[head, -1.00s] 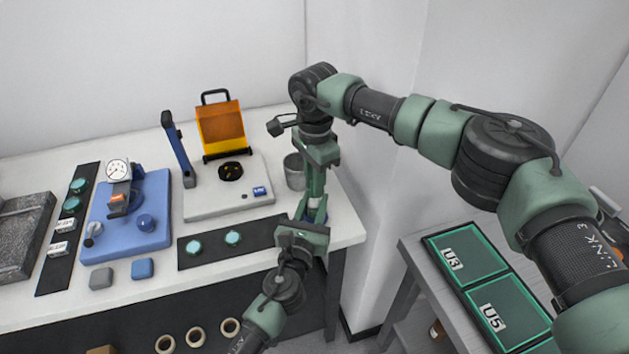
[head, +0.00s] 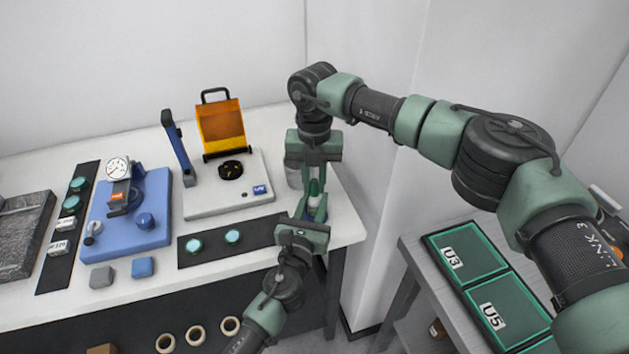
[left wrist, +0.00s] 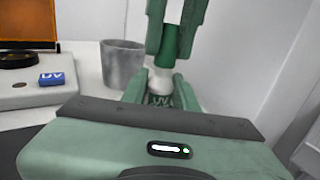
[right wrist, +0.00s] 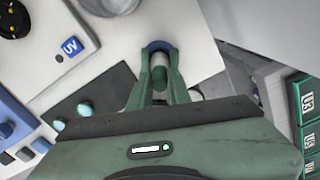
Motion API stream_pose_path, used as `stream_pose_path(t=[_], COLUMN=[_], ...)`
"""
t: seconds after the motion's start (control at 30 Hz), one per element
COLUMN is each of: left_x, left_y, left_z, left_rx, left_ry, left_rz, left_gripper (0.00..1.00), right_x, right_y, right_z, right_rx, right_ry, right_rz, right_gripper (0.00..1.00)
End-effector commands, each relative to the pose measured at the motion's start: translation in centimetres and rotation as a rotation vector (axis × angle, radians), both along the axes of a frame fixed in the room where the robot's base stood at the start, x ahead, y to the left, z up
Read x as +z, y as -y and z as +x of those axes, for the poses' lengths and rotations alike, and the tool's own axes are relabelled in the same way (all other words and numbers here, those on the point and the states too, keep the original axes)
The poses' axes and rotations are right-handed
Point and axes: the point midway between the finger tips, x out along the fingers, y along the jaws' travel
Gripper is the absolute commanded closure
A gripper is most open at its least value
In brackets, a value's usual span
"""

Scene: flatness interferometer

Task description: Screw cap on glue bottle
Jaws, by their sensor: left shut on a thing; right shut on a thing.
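In the head view the left gripper (head: 314,210) is at the right end of the bench. The dark green cap (left wrist: 168,45) sits directly over the bottle's white top and looks in contact with it; thread engagement cannot be seen. My right gripper (head: 314,180) points down from above and is shut on the cap. In the right wrist view its fingers (right wrist: 160,80) hide part of the cap and bottle.
A grey metal cup (left wrist: 123,64) stands just behind the grippers. The white base plate (head: 215,203) with an orange shield (head: 221,128) is to the left. A black strip (head: 255,236) with two teal discs lies in front of it. A side table with green trays (head: 466,261) is at right.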

Motion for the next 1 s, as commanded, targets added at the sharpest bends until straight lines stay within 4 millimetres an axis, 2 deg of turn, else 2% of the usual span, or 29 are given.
stream_pose_path(t=[0.07,0.1,0.17,0.57,0.67,1.0], left_x=[0.0,0.0,0.0,0.0,0.0,0.0], left_y=[0.0,0.0,0.0,0.0,0.0,0.0], left_z=[0.0,0.0,0.0,0.0,0.0,0.0], left_rx=[-0.001,-0.001,-0.001,0.0,0.0,0.0], left_ry=[-0.001,-0.001,-0.001,0.0,-0.001,-0.001], left_rz=[0.0,0.0,0.0,0.0,0.0,0.0], left_gripper=[1.0,1.0,1.0,1.0,1.0,1.0], right_x=[0.0,0.0,0.0,0.6,1.9,8.9], right_y=[0.0,0.0,0.0,0.0,0.0,0.0], right_z=[0.1,0.1,0.1,0.1,0.2,0.1], right_rx=[0.001,0.001,0.002,0.004,0.003,0.003], right_ry=[0.002,0.002,0.002,0.002,0.005,0.004], right_rz=[0.001,0.001,0.0,0.0,0.001,0.001], right_gripper=[1.0,0.7,0.56,0.56,0.56,0.56])
